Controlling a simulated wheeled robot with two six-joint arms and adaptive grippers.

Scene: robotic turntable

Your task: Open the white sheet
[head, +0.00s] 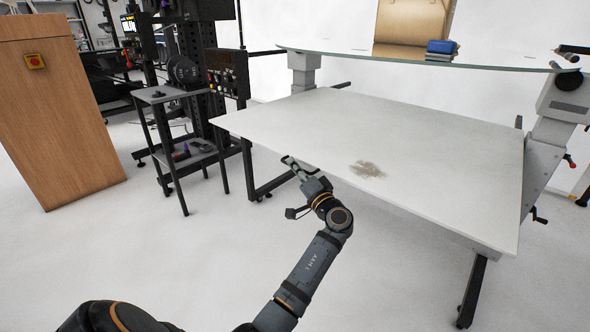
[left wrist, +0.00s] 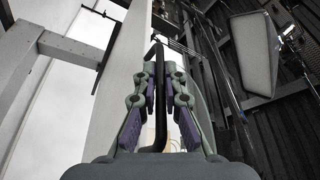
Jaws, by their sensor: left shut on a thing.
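The white sheet (head: 420,140) is a large flat panel below the glass turntable top, with a brownish smudge near its front edge. My left gripper (head: 291,164) is at the sheet's front edge, left of the smudge. In the left wrist view the gripper (left wrist: 158,80) has its fingers close together on a thin dark bent handle (left wrist: 157,138). The sheet shows there as a pale strip (left wrist: 122,85) left of the fingers. How the handle joins the sheet is hard to tell. My right gripper is not in view.
Above the sheet is the glass turntable top (head: 520,61) with a tan bag (head: 414,22) and a small blue item (head: 441,46). A black stand with shelves (head: 170,97) and a wooden cabinet (head: 60,120) stand at left. The floor in front is clear.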

